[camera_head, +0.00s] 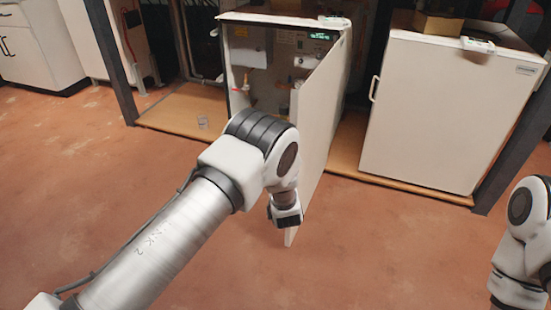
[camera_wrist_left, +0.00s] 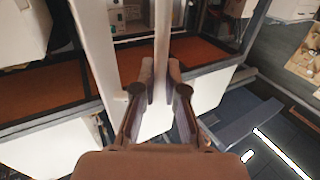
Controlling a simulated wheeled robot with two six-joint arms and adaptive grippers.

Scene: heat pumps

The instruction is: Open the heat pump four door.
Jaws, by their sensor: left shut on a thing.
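The heat pump (camera_head: 275,65) in the middle of the head view stands with its white door (camera_head: 322,110) swung wide open toward me. The door's hinge side is on the right, and pipes and a lit green display show inside. My left gripper (camera_head: 287,222) is low at the door's free edge, mostly hidden by its own wrist. In the left wrist view, its two fingers (camera_wrist_left: 162,85) are shut on a narrow pale upright part of the door (camera_wrist_left: 162,40). I cannot tell whether this is the handle or the edge. My right gripper is out of view.
A closed white heat pump (camera_head: 430,115) with a side handle stands to the right. A dark post (camera_head: 112,65) stands at the left, and wooden base boards (camera_head: 185,108) lie under the units. The reddish floor (camera_head: 400,255) in front is clear.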

